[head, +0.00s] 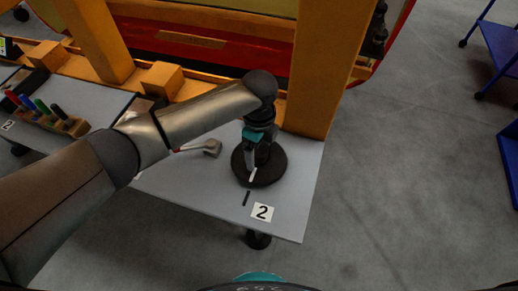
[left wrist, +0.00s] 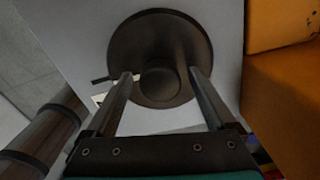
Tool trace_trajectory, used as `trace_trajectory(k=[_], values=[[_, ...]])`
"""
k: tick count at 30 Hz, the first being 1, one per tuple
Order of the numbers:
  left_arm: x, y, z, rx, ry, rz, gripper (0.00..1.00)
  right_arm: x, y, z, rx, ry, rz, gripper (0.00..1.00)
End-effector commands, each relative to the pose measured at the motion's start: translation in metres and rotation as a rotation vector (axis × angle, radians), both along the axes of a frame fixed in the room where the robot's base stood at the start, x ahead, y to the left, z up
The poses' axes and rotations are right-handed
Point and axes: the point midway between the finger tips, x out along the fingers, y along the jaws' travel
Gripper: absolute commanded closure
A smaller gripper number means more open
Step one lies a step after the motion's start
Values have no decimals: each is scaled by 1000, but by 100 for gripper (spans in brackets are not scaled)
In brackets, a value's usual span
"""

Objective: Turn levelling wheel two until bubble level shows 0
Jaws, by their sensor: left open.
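Levelling wheel two (head: 276,172) is a dark round disc on the grey table, near a white label marked 2 (head: 262,212). My left gripper (head: 252,172) reaches down over the wheel from above and covers part of it. In the left wrist view the wheel (left wrist: 125,48) has a raised round hub (left wrist: 160,84). The open fingers of my left gripper (left wrist: 162,76) stand on either side of this hub; I cannot tell whether they touch it. I cannot make out a bubble level or its reading. My right gripper is not in view.
A mallet-like tool (head: 212,147) lies left of the wheel. A dark mark (head: 246,198) is on the table (head: 292,215) by the label. A yellow upright (head: 322,70) stands close behind the wheel. A marker holder (head: 66,126) stands far left; open floor lies right.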

Motion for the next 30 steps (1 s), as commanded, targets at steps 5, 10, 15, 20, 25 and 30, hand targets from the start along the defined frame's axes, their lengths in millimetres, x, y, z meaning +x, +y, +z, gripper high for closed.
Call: trace_trajectory(k=[5,10,15,20,25,30], values=[[0,0,0,0,0,0,15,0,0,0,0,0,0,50],[0,0,0,-1,0,0,34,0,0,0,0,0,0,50],[0,0,0,-1,0,0,53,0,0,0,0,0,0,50],[0,0,1,-1,0,0,71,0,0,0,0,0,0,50],[0,0,1,-1,0,0,90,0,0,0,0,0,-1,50],[0,0,1,0,0,0,100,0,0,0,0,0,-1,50]])
